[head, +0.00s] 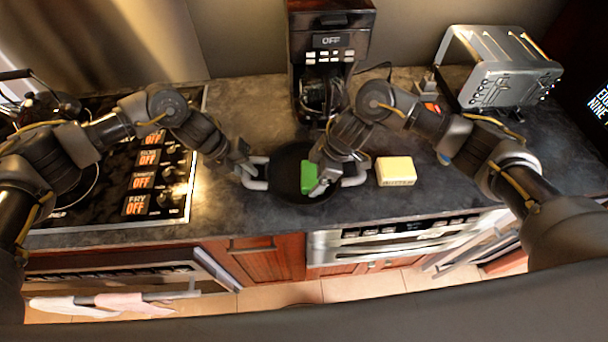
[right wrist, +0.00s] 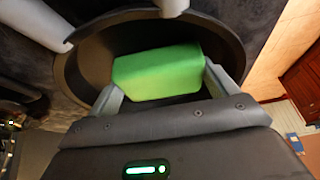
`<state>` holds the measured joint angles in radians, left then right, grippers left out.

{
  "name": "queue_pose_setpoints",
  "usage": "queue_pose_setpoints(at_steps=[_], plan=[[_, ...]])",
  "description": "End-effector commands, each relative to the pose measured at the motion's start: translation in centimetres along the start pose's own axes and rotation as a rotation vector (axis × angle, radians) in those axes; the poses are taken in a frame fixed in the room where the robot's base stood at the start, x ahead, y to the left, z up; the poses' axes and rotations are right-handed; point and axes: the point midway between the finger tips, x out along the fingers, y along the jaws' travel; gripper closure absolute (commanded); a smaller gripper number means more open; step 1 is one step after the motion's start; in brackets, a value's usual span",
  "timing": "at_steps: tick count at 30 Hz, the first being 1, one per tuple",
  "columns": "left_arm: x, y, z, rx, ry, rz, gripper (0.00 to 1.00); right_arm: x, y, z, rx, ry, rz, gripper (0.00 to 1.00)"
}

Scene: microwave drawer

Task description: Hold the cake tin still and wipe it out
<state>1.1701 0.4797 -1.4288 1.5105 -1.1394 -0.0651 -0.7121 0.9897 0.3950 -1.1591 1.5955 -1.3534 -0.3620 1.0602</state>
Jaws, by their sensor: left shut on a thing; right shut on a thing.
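The cake tin (head: 288,185) is a round dark pan with two light grey side handles, on the counter in the middle of the head view. My left gripper (head: 250,174) is shut on its left handle. A green sponge (head: 309,176) is inside the tin, toward its right side. My right gripper (head: 321,184) is shut on the sponge and reaches in over the rim. In the right wrist view the sponge (right wrist: 158,73) sits between the two fingers, inside the tin's dark wall (right wrist: 85,60). Whether the sponge touches the tin's floor is hard to tell.
A yellow butter block (head: 396,171) lies just right of the tin. A coffee maker (head: 330,60) stands behind it. A toaster (head: 498,70) is at the back right. A stove (head: 150,185) with control knobs is at left. The counter's front edge is close to the tin.

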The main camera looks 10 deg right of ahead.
Motion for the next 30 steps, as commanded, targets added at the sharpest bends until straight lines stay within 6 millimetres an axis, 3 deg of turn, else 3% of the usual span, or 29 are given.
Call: queue_pose_setpoints(at_steps=[20,30], plan=[[0.1,0.1,0.0,-0.002,0.000,0.003,1.00,-0.9,0.1,-0.5,0.000,0.000,0.001,0.56],[0.1,0.1,0.0,-0.002,0.000,0.002,1.00,-0.1,1.3,-2.5,0.000,0.002,0.001,0.56]])
